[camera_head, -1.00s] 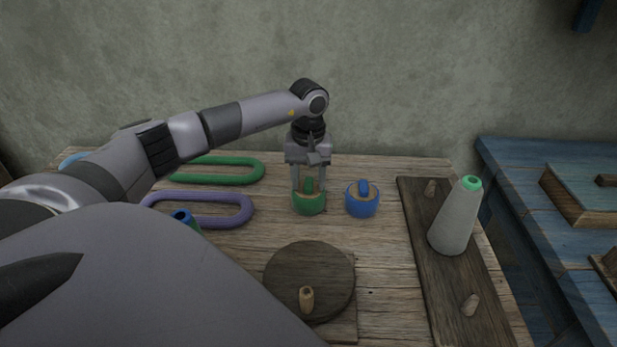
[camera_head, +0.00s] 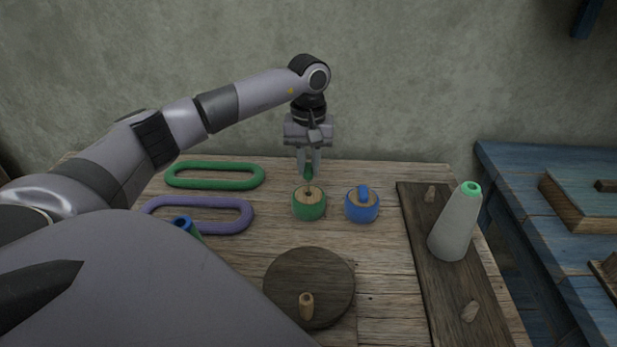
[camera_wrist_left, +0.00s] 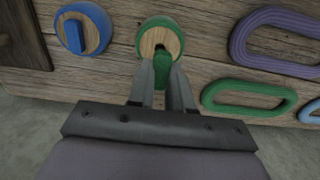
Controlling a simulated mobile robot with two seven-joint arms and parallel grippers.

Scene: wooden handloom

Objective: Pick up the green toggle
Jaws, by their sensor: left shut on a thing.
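The green toggle (camera_head: 308,172) is between the fingertips of my left gripper (camera_head: 308,174), which is shut on it. It is held just above a round green holder (camera_head: 309,207) with a wooden top and a dark hole or slot in its middle. In the left wrist view the toggle (camera_wrist_left: 160,72) shows between the two fingers, and the green holder (camera_wrist_left: 159,40) lies just beyond the fingertips. My right gripper is not in view.
A blue holder (camera_head: 362,208) with a blue toggle (camera_head: 363,192) stands right of the green one. Green (camera_head: 214,175) and purple (camera_head: 200,215) oval loops lie left. A grey cone (camera_head: 455,222) stands on a dark board at right. A round dark disc (camera_head: 309,286) is in front.

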